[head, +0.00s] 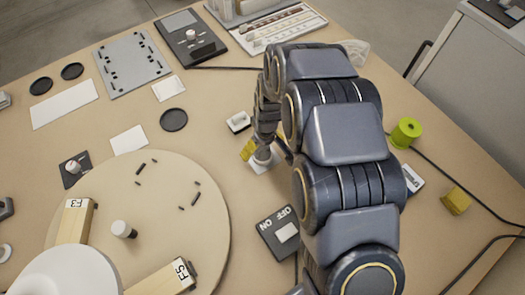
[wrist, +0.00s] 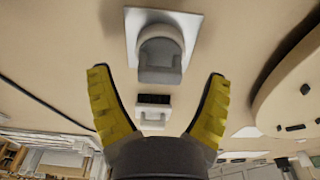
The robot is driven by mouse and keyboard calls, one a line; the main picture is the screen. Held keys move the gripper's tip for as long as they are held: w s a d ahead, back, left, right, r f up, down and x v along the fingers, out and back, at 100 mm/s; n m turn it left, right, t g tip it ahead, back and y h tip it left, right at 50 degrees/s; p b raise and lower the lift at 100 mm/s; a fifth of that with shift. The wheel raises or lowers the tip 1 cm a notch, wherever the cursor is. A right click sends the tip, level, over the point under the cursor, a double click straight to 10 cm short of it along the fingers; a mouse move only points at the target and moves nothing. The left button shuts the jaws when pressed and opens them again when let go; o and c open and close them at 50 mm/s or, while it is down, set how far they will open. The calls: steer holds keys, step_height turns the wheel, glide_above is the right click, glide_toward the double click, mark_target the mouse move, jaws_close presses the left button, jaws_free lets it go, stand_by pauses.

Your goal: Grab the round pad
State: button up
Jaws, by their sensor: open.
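Black round pads lie flat on the bench in the head view: one (head: 173,120) near the middle, and two more, one at the left (head: 41,86) and one beside it (head: 72,71). I cannot tell which is the task's pad. My gripper (head: 250,151) is low over the bench, right of the middle pad and apart from it. In the wrist view my gripper (wrist: 159,74) has its yellow fingers spread, with nothing held. A grey rounded fixture (wrist: 160,52) on a white square plate (wrist: 132,22) lies ahead of the fingers. My arm hides part of the bench.
A small white block with a dark top (head: 238,121) stands close to my gripper. A large round board (head: 160,220) fills the lower left. An ON/OFF switch (head: 283,232) lies below my gripper. A green spool (head: 406,133) and yellow block (head: 456,201) are at the right.

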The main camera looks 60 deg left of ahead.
steer(key=shift+f, duration=0.25)
steer(key=c, duration=1.1)
steer(key=shift+r, duration=0.15)
